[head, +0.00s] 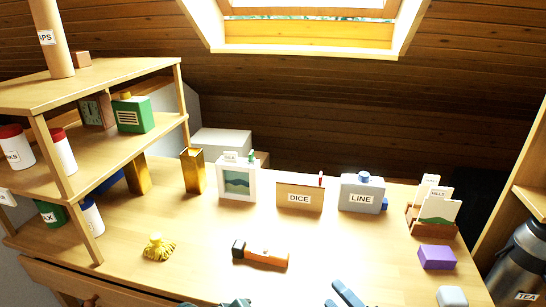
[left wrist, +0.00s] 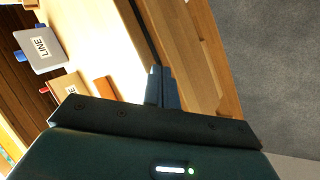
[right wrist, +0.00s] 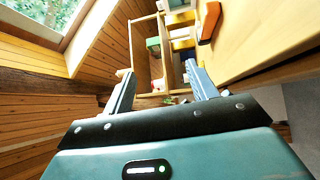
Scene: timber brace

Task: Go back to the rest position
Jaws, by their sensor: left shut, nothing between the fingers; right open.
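My right gripper (head: 347,292) is at the bottom edge of the head view, over the front of the desk. In the right wrist view its two fingers (right wrist: 160,75) stand wide apart with nothing between them. My left gripper (left wrist: 158,72) is shut and empty in the left wrist view, its fingertips together. In the head view only a small dark part at the bottom edge, left of the right gripper, may belong to the left one. Neither gripper touches an object that I can see.
The desk (head: 330,235) holds an orange-and-black block (head: 262,255), yellow cluster (head: 158,247), purple box (head: 437,257), DICE box (head: 299,196) and grey LINE box (head: 362,194). A shelf unit (head: 95,175) stands left; a TEA flask (head: 520,262) stands right. The desk's front middle is mostly clear.

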